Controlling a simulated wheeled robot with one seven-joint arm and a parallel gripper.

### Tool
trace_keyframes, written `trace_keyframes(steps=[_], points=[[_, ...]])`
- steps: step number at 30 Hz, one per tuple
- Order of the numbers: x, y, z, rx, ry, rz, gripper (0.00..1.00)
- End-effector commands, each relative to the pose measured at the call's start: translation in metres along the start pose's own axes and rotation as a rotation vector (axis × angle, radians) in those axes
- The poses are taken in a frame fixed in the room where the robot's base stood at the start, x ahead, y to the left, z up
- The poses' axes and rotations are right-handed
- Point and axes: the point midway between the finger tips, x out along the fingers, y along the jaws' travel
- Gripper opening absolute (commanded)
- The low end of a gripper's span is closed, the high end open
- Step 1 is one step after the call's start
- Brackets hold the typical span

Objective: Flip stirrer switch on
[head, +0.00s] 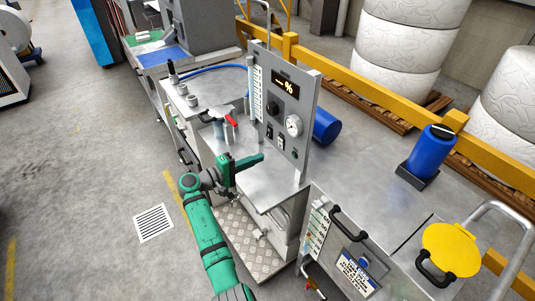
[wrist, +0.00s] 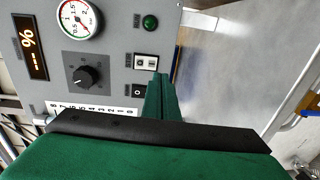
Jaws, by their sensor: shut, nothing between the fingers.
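The upright grey control panel (head: 283,108) carries two small rocker switches. In the wrist view one rocker (wrist: 146,61) has a pale face, and a darker rocker (wrist: 138,91) marked 0 lies beside it. Their labels are too small to read surely, so I cannot tell which is the stirrer switch or its position. My gripper (head: 262,158) is shut and empty, in front of the panel's lower part. In the wrist view its green fingers (wrist: 160,80) reach up close beside both rockers and partly cover the darker one's edge. I cannot tell whether they touch the panel.
The panel also holds a round gauge (wrist: 80,17), a black knob (wrist: 85,75), a green lamp (wrist: 150,22) and a display (wrist: 30,47). A metal bench (head: 275,190) lies below. A yellow rail (head: 400,110) and a blue canister (head: 432,150) stand to the right.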

Motion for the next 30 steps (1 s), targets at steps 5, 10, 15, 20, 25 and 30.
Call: trace_keyframes(steps=[5,10,15,20,25,30], points=[[-0.033,-0.007,0.001,0.000,-0.002,-0.001,0.00],[-0.052,-0.011,0.002,0.000,-0.006,-0.001,0.00],[-0.061,-0.013,0.003,0.000,-0.008,-0.001,0.00],[-0.063,-0.014,0.003,0.000,-0.007,-0.001,0.00],[-0.063,-0.014,0.002,0.000,-0.007,-0.001,0.00],[-0.063,-0.014,0.002,0.000,-0.007,-0.001,0.00]])
